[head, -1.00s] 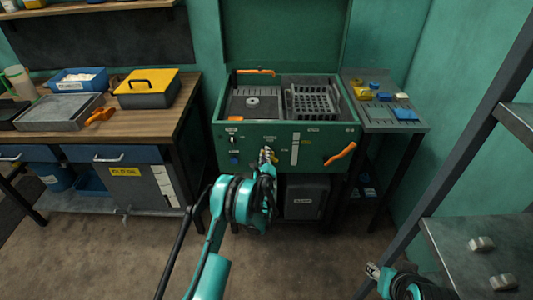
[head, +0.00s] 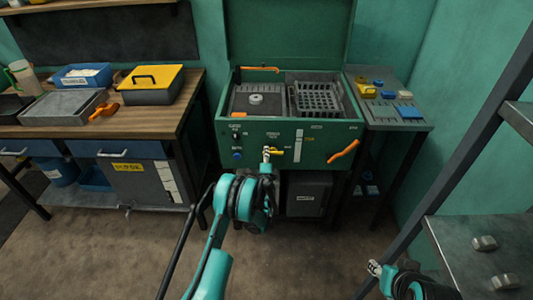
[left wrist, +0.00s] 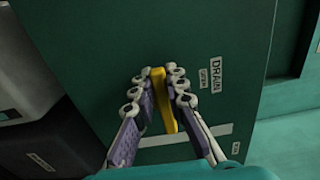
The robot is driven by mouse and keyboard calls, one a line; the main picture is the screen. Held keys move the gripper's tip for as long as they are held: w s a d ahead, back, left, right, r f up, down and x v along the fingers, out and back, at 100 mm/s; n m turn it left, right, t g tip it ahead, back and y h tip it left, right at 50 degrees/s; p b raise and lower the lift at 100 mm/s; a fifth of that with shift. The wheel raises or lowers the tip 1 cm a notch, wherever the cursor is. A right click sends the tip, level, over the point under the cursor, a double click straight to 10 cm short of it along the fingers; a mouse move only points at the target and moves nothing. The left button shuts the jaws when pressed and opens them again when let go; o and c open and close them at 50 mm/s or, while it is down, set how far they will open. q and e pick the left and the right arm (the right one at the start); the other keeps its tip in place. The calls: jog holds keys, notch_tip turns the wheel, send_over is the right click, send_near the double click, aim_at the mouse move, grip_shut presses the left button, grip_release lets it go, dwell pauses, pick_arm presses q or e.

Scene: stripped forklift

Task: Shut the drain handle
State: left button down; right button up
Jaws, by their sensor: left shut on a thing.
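The yellow drain handle (head: 277,153) is on the front of the green washer cabinet (head: 330,135) and extends roughly level to the right in the head view. In the left wrist view the yellow handle (left wrist: 163,100) lies between the two fingers beside the DRAIN label (left wrist: 217,74). My left gripper (head: 266,154) is shut on it; its fingers (left wrist: 160,88) hide part of the handle and its pivot. My right gripper (head: 374,268) is at the lower right, away from the cabinet; its finger gap is unclear.
An orange handle (head: 343,153) is on the cabinet front to the right. Dark and blue knobs (head: 237,154) are to the left. A dark container (head: 306,195) stands below. A metal shelf rack (head: 455,240) is near my right arm. A wooden workbench (head: 140,115) stands left.

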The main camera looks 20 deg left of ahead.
pick_arm(q)
jog(key=shift+d+f, duration=0.1)
jog(key=shift+d, duration=0.05)
dwell(0.4)
jog(key=c, duration=1.5)
grip_release()
jog(key=shift+c, duration=0.2)
notch_tip(320, 180, up, 10)
jog(key=shift+r, duration=0.1)
